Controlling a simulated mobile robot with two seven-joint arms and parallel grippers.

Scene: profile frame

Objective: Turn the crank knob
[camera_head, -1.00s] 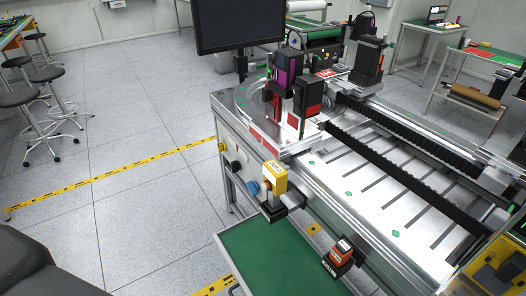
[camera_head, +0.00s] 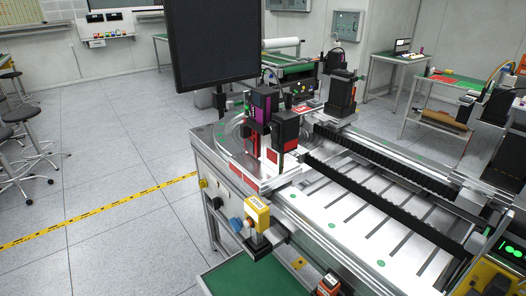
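The machine (camera_head: 345,215) has several small parts on its left side panel: a small yellow one (camera_head: 203,183), a black knob (camera_head: 216,203) and a blue round knob (camera_head: 236,224). A yellow block (camera_head: 257,215) with a white label stands on a black bracket (camera_head: 264,246) at the machine's front corner. I cannot tell which of these is the crank knob. Neither of my grippers is in view.
A black monitor (camera_head: 214,42) stands behind the machine's left end. A green-topped surface (camera_head: 243,275) lies low in front, with an orange-and-black device (camera_head: 327,286) beside it. Stools (camera_head: 30,150) stand at left. The floor (camera_head: 110,155) between is clear, crossed by yellow tape (camera_head: 105,212).

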